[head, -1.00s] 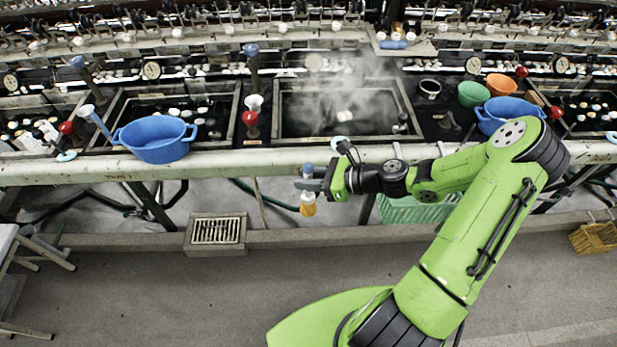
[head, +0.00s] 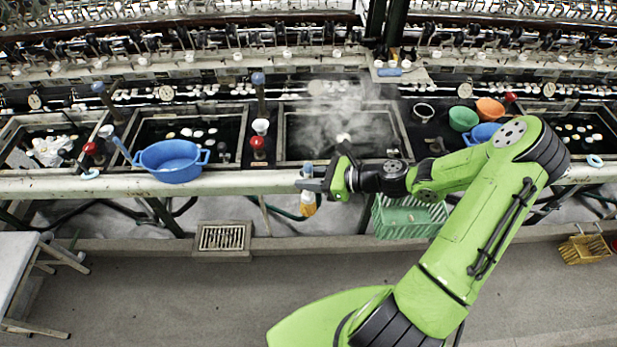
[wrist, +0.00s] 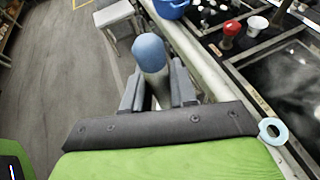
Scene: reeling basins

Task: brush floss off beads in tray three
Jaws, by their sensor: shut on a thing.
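In the wrist view the brush's blue knob (wrist: 150,52) stands up between the fingers. In the head view the brush appears in front of the bench's front rail, below the steaming basin (head: 290,155), third from the left. Dark water fills that basin, and one pale item floats in it. Steam blurs the rest.
A blue bowl (head: 172,163) sits on the rail to the left. Red-knobbed (head: 258,143) and blue-topped posts (head: 258,80) stand between basins. A green crate (head: 408,218) is below the rail. A stool (head: 35,265) stands far left. The floor in front is mostly clear.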

